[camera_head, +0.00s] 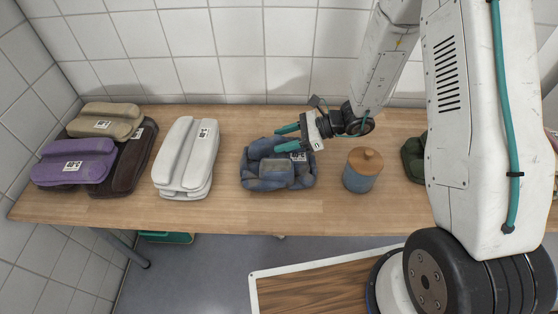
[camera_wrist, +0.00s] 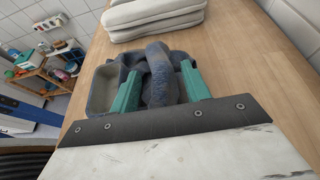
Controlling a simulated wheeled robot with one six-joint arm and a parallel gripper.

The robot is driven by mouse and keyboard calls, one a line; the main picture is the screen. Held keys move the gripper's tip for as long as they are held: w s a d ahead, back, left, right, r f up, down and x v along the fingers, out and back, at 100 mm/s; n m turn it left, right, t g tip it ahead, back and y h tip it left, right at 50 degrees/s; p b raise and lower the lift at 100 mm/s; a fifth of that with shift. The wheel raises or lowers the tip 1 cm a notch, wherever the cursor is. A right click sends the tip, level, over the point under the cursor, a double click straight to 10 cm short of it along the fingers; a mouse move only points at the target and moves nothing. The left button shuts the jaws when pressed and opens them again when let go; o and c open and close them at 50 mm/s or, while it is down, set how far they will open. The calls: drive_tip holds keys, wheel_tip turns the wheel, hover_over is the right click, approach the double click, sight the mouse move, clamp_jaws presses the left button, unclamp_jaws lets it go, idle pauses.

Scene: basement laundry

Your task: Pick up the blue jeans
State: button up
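The blue jeans (camera_head: 268,182) lie as a folded, rolled bundle on the wooden table, with a small white label on top. They also show in the wrist view (camera_wrist: 158,85). My gripper (camera_head: 276,140) reaches in from the right, over the rear part of the jeans. In the wrist view its two teal fingers (camera_wrist: 161,70) are spread, with a thick roll of the denim between them and some space beside it. I cannot tell whether either finger touches the cloth.
A folded white bundle (camera_head: 186,155) is left of the jeans; purple (camera_head: 75,165), tan (camera_head: 100,122) and dark brown (camera_head: 135,165) bundles are farther left. A blue jar (camera_head: 361,181) with a wooden lid stands close on the right. A dark green item (camera_head: 412,160) is beyond it. Tiled wall (camera_head: 230,60) behind.

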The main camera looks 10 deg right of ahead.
clamp_jaws()
drive_tip(key=shift+r, duration=0.1)
